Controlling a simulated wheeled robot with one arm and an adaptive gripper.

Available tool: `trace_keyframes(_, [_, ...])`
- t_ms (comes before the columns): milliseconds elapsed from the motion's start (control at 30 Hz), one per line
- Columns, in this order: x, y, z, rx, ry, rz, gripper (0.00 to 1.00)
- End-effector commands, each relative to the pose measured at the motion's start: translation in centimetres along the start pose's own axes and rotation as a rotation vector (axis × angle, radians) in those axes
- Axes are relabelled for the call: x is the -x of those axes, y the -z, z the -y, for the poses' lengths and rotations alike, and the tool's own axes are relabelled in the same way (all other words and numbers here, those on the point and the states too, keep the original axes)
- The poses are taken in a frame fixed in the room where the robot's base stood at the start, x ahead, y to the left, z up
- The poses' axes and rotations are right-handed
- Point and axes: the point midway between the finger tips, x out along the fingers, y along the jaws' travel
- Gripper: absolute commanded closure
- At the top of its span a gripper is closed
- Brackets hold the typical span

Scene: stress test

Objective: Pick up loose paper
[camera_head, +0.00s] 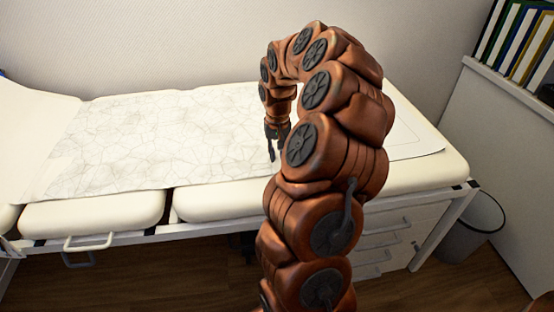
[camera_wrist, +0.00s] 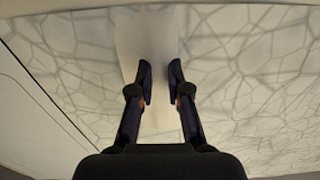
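A large white paper sheet (camera_head: 150,140) with a crinkle-like line pattern lies along the padded couch. It also shows in the wrist view (camera_wrist: 235,75). A plain pale patch (camera_wrist: 145,35), like a smooth piece of paper, lies between and beyond my fingers in the wrist view; I cannot tell whether it is a separate sheet. My gripper (camera_head: 274,152) points down over the near part of the sheet. In the wrist view the gripper's (camera_wrist: 160,80) two fingers stand apart with nothing gripped between them. My arm hides part of the sheet in the head view.
The cream couch (camera_head: 95,214) has drawers (camera_head: 385,245) below its right part. A grey waste bin (camera_head: 472,228) stands on the floor at right. Several binders (camera_head: 515,40) stand on a white cabinet (camera_head: 500,130). A wall runs behind the couch.

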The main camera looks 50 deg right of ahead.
Motion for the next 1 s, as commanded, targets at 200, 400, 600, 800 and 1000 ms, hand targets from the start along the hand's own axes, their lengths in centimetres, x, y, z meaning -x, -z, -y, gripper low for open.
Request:
trace_keyframes(200, [0.0, 0.0, 0.0, 0.000, 0.000, 0.000, 1.00])
trace_keyframes(400, [0.1, 0.0, 0.0, 0.000, 0.000, 0.000, 1.00])
trace_keyframes(600, [1.1, 0.1, 0.0, 0.000, 0.000, -0.001, 1.00])
trace_keyframes(800, [2.9, 0.0, 0.0, 0.000, -0.001, 0.001, 1.00])
trace_keyframes(1000, [3.7, -0.9, -1.0, -0.002, 0.000, 0.000, 1.00])
